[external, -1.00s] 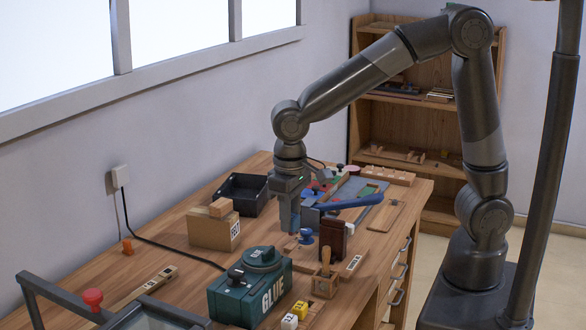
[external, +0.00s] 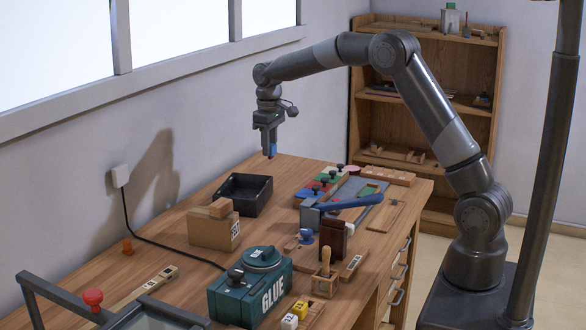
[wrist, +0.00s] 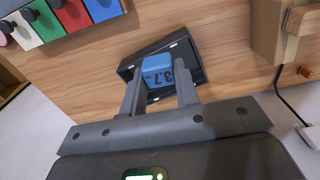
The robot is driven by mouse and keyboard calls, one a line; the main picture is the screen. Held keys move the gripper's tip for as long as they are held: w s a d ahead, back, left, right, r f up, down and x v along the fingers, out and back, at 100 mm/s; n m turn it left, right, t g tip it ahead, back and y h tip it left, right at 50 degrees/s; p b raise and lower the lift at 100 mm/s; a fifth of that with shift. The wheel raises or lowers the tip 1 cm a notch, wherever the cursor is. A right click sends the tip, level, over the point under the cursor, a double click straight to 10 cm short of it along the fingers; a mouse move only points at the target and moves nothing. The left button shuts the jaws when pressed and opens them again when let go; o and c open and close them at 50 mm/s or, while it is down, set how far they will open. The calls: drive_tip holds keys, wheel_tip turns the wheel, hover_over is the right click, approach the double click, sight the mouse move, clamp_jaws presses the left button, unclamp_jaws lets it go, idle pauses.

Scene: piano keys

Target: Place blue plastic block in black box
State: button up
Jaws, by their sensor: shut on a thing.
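The blue plastic block (wrist: 158,70), marked with "3.7", is between the fingers of my gripper (wrist: 160,92) in the wrist view. In the external view my gripper (external: 270,152) is shut on it, raised well above the table, with a bit of blue showing at the fingers. The open black box (external: 262,199) stands on the table toward the wall, lower and to the left of my gripper in the picture. In the wrist view the black box (wrist: 194,62) lies beyond the block, which hides part of its inside.
A cardboard box (external: 205,232) with a wooden block on top stands close to the black box. Coloured blocks with dark knobs (external: 318,187), a blue-handled stapler-like tool (external: 345,203) and a green glue box (external: 250,292) are also on the table. The wall is close behind.

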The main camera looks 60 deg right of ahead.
drive_tip(key=d, duration=0.8)
drive_tip(key=w+a+f, duration=0.2)
drive_tip(key=a+f, duration=0.1)
drive_tip(key=f, duration=0.1)
drive_tip(key=w+a+f, duration=0.3)
drive_tip(key=f, duration=0.1)
drive_tip(key=w+a+f, duration=0.2)
drive_tip(key=a+f, duration=0.1)
drive_tip(key=f, duration=0.1)
drive_tip(key=shift+w+f, duration=0.2)
drive_tip(key=shift+w, duration=0.2)
drive_tip(key=shift+a+f, duration=0.1)
drive_tip(key=shift+f, duration=1.95)
drive_tip(key=shift+f, duration=0.15)
drive_tip(key=o, duration=0.9)
drive_tip(key=shift+o, duration=0.2)
